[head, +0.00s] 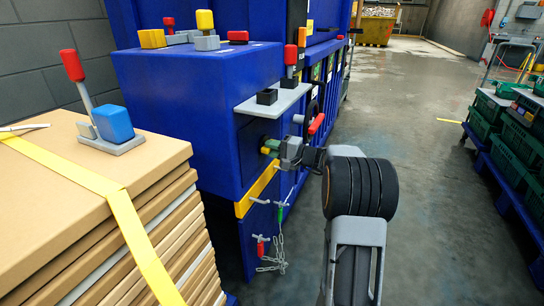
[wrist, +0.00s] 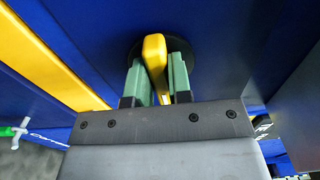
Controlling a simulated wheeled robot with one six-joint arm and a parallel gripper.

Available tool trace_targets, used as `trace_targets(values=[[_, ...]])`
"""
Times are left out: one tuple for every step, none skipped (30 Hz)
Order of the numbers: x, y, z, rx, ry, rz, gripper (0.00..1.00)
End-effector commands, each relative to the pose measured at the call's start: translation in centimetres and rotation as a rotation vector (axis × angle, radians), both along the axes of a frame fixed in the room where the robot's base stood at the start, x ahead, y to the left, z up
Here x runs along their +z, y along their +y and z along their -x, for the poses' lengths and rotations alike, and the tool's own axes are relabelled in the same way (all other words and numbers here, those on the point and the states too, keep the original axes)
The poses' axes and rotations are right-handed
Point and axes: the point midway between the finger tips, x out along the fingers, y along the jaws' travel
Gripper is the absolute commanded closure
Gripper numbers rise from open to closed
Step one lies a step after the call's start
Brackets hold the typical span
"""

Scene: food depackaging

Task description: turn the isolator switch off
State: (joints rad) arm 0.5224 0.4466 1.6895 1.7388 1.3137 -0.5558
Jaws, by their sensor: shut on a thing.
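The isolator switch has a yellow handle (wrist: 154,52) on a round black base (wrist: 193,52) on a dark blue face. In the wrist view the handle stands between my two green fingers, tilted slightly. My gripper (wrist: 156,78) is shut on this handle, with one finger on each side. In the head view my gripper (head: 271,147) reaches the front of the blue machine (head: 182,100) from the right, below a grey shelf. There the fingers and wrist mostly hide the switch.
The grey shelf (head: 260,104) juts out just above my gripper. A red-handled lever (head: 316,123) is close on its right. A yellow bar (head: 257,190) and a hanging chain (head: 275,255) are below. Stacked cartons (head: 150,165) stand left.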

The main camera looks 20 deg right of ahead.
Motion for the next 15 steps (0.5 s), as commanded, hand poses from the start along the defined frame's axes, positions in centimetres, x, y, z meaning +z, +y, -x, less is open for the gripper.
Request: trace_targets(values=[[-0.31,0.02,0.01,0.001,-0.007,0.009,1.00],[-0.30,0.02,0.01,0.001,-0.012,0.015,1.00],[-0.27,0.02,0.00,0.001,-0.018,0.021,1.00],[-0.25,0.02,0.00,0.001,-0.021,0.024,1.00],[-0.22,0.02,0.00,0.001,-0.023,0.028,1.00],[-0.19,0.02,0.00,0.001,-0.026,0.031,1.00],[-0.17,0.02,0.00,0.001,-0.028,0.033,1.00],[-0.15,0.02,0.00,0.001,-0.029,0.034,1.00],[-0.13,0.02,0.01,0.001,-0.030,0.036,1.00],[-0.12,0.02,0.01,0.001,-0.031,0.037,1.00],[-0.11,0.02,0.01,0.001,-0.031,0.037,1.00],[-0.09,0.02,0.01,0.001,-0.032,0.037,1.00],[-0.09,0.02,0.01,0.001,-0.032,0.037,1.00],[-0.08,0.02,0.01,0.001,-0.032,0.037,1.00],[-0.08,0.02,0.01,0.001,-0.032,0.037,1.00]])
